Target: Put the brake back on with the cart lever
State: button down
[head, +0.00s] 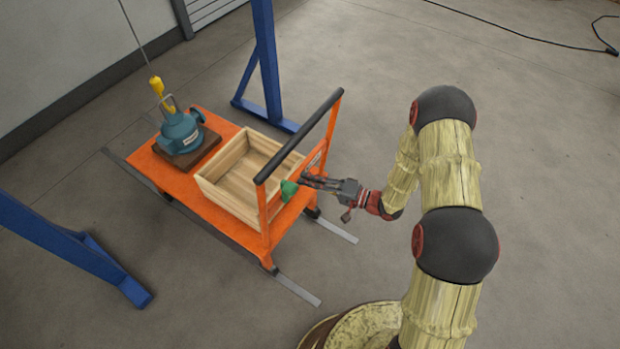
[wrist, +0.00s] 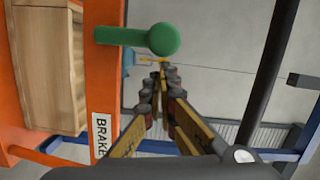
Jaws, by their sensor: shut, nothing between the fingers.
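The orange cart (head: 222,215) stands on the floor with its black push bar (head: 300,136) toward my arm. The green brake lever (head: 289,188) is on the orange frame at the cart's handle end. In the wrist view the lever (wrist: 135,38) has a round knob and points right from an orange upright bearing a BRAKE label (wrist: 101,135). My gripper (head: 304,181) is shut and empty close to the lever. In the wrist view its fingertips (wrist: 160,78) appear just below the knob. I cannot tell whether they touch it.
A wooden crate (head: 207,188) and a teal pump (head: 180,132) on a brown base sit on the cart. A yellow hook (head: 157,86) hangs by the pump. Blue frame legs (head: 267,65) stand on both sides. Flat rails (head: 297,291) run under the cart. Floor at right is mostly clear.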

dwell(0.3)
jog(key=shift+s+a+r+n+p, duration=0.2)
jog(key=shift+s+n+p, duration=0.1)
jog(key=shift+p, duration=0.1)
jog(key=shift+s+a+r+n, duration=0.1)
jog(key=shift+s+a+n, duration=0.05)
jog(key=shift+n, duration=0.15)
jog(key=s+a+f+n+t+h+p, duration=0.1)
jog(key=s+a+f+n+h+p, duration=0.1)
jog(key=s+a+n, duration=0.4)
jog(key=shift+s+a+n+h, duration=0.35)
jog(key=shift+s+n, duration=1)
jog(key=shift+n, duration=0.75)
jog(key=shift+a, duration=0.1)
